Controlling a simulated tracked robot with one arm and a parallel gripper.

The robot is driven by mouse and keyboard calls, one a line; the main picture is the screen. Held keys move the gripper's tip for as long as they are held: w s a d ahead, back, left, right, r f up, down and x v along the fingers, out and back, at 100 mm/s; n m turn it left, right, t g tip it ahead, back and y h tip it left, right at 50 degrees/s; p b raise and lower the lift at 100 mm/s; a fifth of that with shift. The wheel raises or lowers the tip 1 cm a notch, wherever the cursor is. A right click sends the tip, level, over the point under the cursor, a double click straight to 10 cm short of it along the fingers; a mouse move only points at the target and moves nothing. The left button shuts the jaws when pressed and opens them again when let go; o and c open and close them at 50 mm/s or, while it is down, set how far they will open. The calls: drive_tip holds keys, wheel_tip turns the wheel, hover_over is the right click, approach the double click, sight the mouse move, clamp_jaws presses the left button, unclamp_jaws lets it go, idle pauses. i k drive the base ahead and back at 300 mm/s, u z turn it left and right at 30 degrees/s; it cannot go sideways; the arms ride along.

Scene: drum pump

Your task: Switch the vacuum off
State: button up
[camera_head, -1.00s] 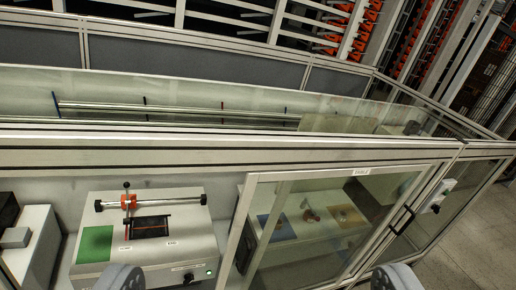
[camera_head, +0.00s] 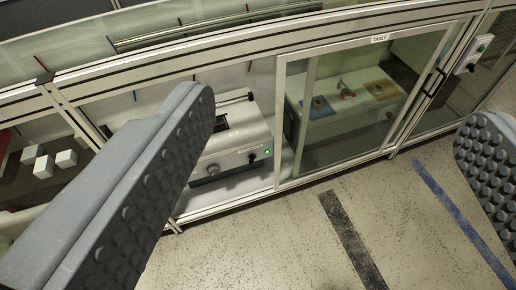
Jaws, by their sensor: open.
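My gripper (camera_head: 338,118) is open and empty, its two grey studded fingers far apart at the left and right of the view. Between them, behind the cabinet frame, stands a light-grey machine box (camera_head: 228,140). The left finger hides the machine's left part. A small pale switch box (camera_head: 474,54) with a black knob is on the cabinet's right part. I cannot tell from the labels which control belongs to the vacuum.
A glass sliding door (camera_head: 345,110) covers the bay right of the machine, with a table unit (camera_head: 330,125) behind it. Several white blocks (camera_head: 43,167) lie in the left bay. The floor (camera_head: 290,235) in front is clear, with a black stripe (camera_head: 350,240) and a blue stripe (camera_head: 460,220).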

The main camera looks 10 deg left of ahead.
sight(253, 157)
drive_tip(key=u, duration=1.8)
drive_tip(key=k, duration=0.85)
drive_tip(key=z, duration=0.9)
drive_tip(key=i, duration=1)
drive_tip(key=u, duration=0.05)
